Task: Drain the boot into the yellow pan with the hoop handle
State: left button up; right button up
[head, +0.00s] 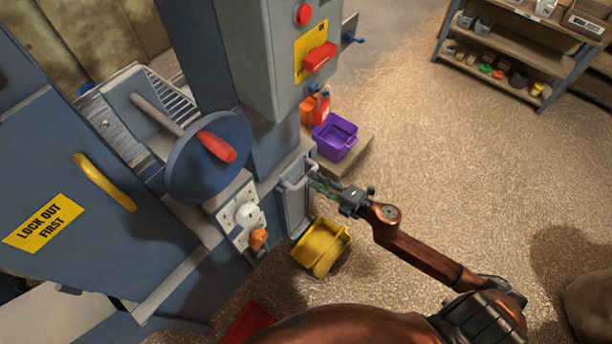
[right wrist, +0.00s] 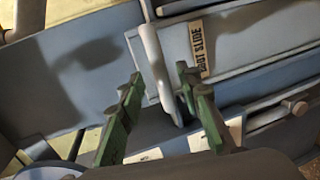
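The yellow pan (head: 335,256) stands on the floor below the boot slide at the foot of the elevator; I cannot make out its hoop handle. The boot slide (head: 297,205) is a grey plate with a pale bar handle (head: 292,184). In the right wrist view the slide's label (right wrist: 199,47) is partly hidden and the handle (right wrist: 154,62) reaches down between my fingers. My right gripper (head: 320,178) is at the handle, its green fingers (right wrist: 158,98) apart on either side of it, the handle nearer the right finger. My left gripper is out of view.
A blue disc with a red grip (head: 216,147) and a panel with an orange knob (head: 258,238) are left of the slide. A red object (head: 248,322) lies at the bottom.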

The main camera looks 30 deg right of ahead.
jog(key=shift+b+x, duration=0.5)
jog(key=shift+x, duration=1.65)
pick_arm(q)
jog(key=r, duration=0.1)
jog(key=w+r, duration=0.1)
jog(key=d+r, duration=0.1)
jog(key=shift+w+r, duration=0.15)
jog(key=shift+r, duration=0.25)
pick_arm(e)
grip_shut()
